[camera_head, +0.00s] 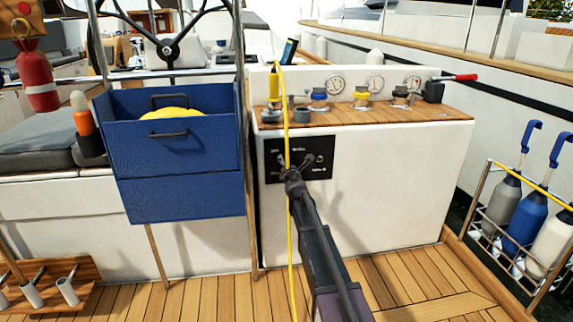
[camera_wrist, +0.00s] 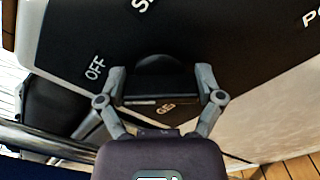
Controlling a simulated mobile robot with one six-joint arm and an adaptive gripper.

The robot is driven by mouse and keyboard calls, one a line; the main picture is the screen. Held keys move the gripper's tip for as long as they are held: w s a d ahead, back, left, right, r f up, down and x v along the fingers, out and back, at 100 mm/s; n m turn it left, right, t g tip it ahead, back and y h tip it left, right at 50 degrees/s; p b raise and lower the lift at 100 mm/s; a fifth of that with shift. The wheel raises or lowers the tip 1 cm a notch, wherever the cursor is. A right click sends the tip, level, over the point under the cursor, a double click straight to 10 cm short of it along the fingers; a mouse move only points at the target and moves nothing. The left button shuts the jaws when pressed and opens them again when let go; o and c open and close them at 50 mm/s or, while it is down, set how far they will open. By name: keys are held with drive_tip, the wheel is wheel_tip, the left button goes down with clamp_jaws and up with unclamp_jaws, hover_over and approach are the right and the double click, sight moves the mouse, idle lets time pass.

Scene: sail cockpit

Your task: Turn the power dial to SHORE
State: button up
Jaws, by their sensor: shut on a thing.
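My gripper (camera_head: 291,172) reaches up to the black control panel (camera_head: 317,172) on the front of the white console. In the wrist view, my gripper (camera_wrist: 163,90) has its two fingers on either side of the round black dial (camera_wrist: 165,66) and is shut on it. The panel (camera_wrist: 235,50) carries an OFF label (camera_wrist: 95,68) left of the dial and a partly covered label starting "GE" (camera_wrist: 165,107) below it. A label starting with "S" (camera_wrist: 143,4) is cut off at the top edge. Which label the dial points at cannot be told. In the head view my gripper hides the dial.
A yellow line (camera_head: 288,120) hangs down the console front past my gripper. A blue two-part locker (camera_head: 185,185) stands close on the left. A bottle rack (camera_head: 485,205) stands at the right.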

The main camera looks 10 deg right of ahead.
drive_tip(key=shift+w+m, duration=0.1)
drive_tip(key=shift+m, duration=0.2)
drive_tip(key=m, duration=0.3)
drive_tip(key=shift+m, duration=0.3)
drive_tip(key=m, duration=0.4)
drive_tip(key=shift+d+f, duration=0.1)
drive_tip(key=shift+f, duration=0.05)
drive_tip(key=m, duration=0.5)
drive_tip(key=shift+f+b, duration=0.1)
drive_tip(key=shift+b, duration=0.2)
drive_tip(key=m, duration=0.4)
drive_tip(key=shift+m, duration=0.3)
drive_tip(key=o, duration=0.9)
drive_tip(key=shift+c, duration=0.2)
drive_tip(key=shift+f, duration=0.1)
